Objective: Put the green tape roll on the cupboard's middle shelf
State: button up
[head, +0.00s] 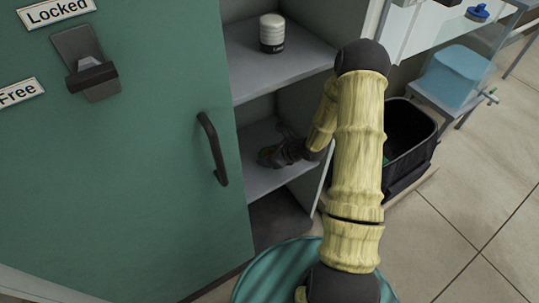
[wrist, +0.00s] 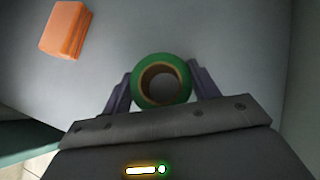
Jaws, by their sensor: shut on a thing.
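The green tape roll (wrist: 162,80) is between the two fingers of my gripper (wrist: 163,92) in the wrist view, its round hole facing the camera. My gripper is shut on it. In the head view my gripper (head: 272,156) reaches into the open cupboard, over the shelf (head: 252,184) below the one with the white jar. The roll is not clearly visible there. I cannot tell whether the roll touches the shelf or hangs just above it.
A white jar (head: 271,34) with a dark base stands on the shelf above. An orange block (wrist: 64,29) lies on the shelf, left of the roll. The green door (head: 120,150) stands at left. A black bin (head: 410,140) is right of the cupboard.

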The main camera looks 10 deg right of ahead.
jog(key=o, duration=1)
jog(key=shift+s, duration=0.1)
jog(key=shift+d+r, duration=0.1)
jog(key=shift+d, duration=0.05)
jog(key=p+v, duration=0.2)
jog(key=v, duration=1)
jog(key=shift+s+p, duration=0.1)
jog(key=shift+p, duration=0.2)
